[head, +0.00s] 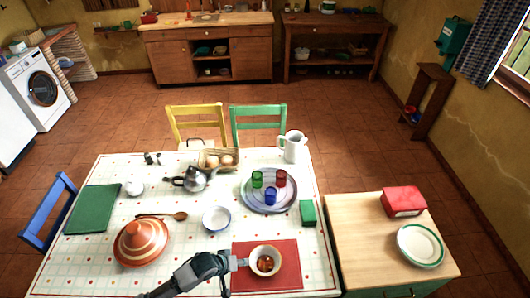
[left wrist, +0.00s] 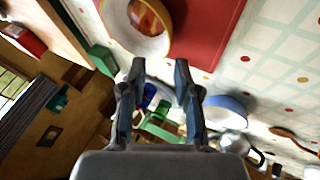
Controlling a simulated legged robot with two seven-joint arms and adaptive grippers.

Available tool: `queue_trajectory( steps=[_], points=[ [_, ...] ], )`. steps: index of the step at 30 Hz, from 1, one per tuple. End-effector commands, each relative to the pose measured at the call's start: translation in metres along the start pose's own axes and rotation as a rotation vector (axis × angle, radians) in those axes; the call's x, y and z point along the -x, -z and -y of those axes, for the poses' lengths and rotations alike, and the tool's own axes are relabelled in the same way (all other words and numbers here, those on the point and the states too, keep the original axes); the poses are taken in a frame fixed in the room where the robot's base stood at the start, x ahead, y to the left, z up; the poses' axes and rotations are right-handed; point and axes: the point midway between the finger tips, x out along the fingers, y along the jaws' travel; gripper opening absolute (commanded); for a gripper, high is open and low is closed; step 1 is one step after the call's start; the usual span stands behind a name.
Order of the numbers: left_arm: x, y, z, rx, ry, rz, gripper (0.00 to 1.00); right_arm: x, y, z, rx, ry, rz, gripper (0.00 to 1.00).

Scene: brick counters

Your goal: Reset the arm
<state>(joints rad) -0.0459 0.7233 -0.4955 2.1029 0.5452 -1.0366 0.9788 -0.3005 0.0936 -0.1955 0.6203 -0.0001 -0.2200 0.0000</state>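My left gripper (head: 236,263) reaches in from the bottom of the head view, its tip at the left side of a white bowl (head: 265,274) with brown contents. In the left wrist view my left gripper (left wrist: 160,72) has its two fingers apart, with nothing held between them. The bowl (left wrist: 150,47) shows just beyond the fingertips there; I cannot tell whether they touch it. The bowl stands upright on a red mat (head: 288,278). My right gripper is in neither view.
The table (head: 95,262) holds a striped tagine (head: 141,243), a white-blue bowl (head: 216,218), a wooden spoon (head: 165,215), a teapot (head: 195,180), a plate with three cups (head: 255,204), a green box (head: 307,213) and a pitcher (head: 293,147). A wooden-topped cabinet (head: 365,235) stands right.

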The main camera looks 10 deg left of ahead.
Motion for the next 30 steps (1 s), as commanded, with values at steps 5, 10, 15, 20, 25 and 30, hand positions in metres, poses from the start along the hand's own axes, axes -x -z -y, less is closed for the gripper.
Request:
queue_trajectory(
  steps=[5, 10, 15, 20, 25, 30],
  points=[
    [0.001, -0.007, -0.001, -0.025, -0.002, 0.003, 0.31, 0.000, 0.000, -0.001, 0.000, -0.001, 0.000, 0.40],
    [0.012, -0.042, -0.016, -0.189, 0.037, 0.006, 0.31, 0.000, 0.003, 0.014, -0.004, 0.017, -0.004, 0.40],
    [0.035, -0.072, -0.010, -0.334, 0.133, 0.026, 0.31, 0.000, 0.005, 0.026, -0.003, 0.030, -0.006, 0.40],
    [0.059, -0.097, 0.009, -0.415, 0.233, 0.077, 0.31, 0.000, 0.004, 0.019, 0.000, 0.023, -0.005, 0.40],
    [0.088, -0.125, 0.038, -0.466, 0.333, 0.165, 0.31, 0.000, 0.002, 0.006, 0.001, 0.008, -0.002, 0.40],
    [0.050, -0.135, 0.061, -0.480, 0.346, 0.196, 0.31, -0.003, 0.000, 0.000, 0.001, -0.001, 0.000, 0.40]
  ],
)
